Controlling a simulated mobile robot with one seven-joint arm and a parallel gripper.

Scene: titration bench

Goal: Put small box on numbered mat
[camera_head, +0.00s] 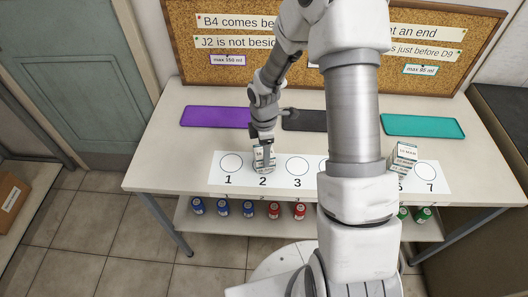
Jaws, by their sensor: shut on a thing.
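A small white box (265,158) is between the fingers of my gripper (264,150), at the spot marked 2 on the numbered mat. My gripper is shut on this box. I cannot tell whether the box's base touches the mat. The white numbered mat (218,178) lies along the front of the table, with circles over printed numbers; 1, 2, 3, 6 and 7 show at least in part. A second small white box (403,158) stands near the spot marked 6. My arm hides the mat's middle.
A purple tray (215,117), a dark tray (303,121) and a teal tray (423,126) lie along the table's back. A corkboard (235,75) with notes stands behind. Several blue, red and green containers stand on the shelf below. Spots 1 and 3 are clear.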

